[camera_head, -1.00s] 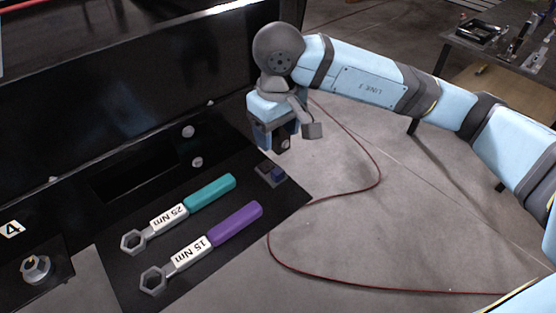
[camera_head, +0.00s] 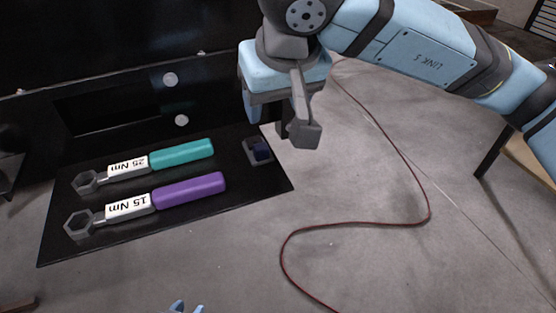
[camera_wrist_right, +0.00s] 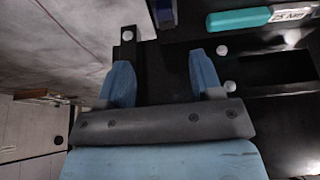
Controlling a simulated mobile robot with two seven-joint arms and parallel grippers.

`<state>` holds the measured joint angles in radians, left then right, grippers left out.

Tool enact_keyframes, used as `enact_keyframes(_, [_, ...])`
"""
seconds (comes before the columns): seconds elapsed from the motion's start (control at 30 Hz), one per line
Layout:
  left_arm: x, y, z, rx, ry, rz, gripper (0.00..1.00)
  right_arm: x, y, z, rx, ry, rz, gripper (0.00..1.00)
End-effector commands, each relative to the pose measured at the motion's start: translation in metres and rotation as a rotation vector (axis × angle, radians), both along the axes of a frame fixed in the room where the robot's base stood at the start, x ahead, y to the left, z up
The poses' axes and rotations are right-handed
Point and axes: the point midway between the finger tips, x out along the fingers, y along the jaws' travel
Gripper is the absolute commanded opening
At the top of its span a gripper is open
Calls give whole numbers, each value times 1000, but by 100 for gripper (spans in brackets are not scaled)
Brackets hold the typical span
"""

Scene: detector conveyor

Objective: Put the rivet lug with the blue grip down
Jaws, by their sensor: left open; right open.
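A small dark blue block, likely the grip of the rivet lug (camera_head: 261,152), sits in a grey square holder (camera_head: 249,145) at the right end of the black shelf. The lug's lower part is hidden. My right gripper (camera_head: 268,118) is open and empty, above and just behind the holder in the head view. In the right wrist view its two blue fingers (camera_wrist_right: 163,72) are spread with nothing between them. A blue-grey piece, possibly the lug and its holder (camera_wrist_right: 164,12), shows beyond them at the top edge. Light blue tips of my left gripper (camera_head: 186,308) barely show at the bottom edge.
A teal-handled 25 Nm wrench (camera_head: 182,153) and a purple-handled 15 Nm wrench (camera_head: 190,189) lie on the black shelf (camera_head: 245,192) left of the holder. A dark panel with round pale knobs (camera_head: 170,79) stands behind. A red cable (camera_head: 360,225) runs over the floor.

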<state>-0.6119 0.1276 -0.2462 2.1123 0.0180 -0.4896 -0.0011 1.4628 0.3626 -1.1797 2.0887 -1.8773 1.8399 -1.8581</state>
Motion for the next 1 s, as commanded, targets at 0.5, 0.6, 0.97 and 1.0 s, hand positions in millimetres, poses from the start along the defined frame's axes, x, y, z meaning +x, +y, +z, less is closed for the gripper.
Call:
enact_keyframes(0.5, [1,1,-3,4,-2,-2,43,25,12,-67,3,-3,-2,60])
enact_keyframes(0.6, [1,1,-3,5,-4,-2,43,28,13,-76,2,-6,-1,60])
enact_keyframes(0.97, [1,1,-2,3,-4,-3,43,40,21,-114,3,-2,-1,60])
enact_keyframes(1.0, [1,1,-2,3,-4,-3,43,42,22,-119,3,-3,-2,60])
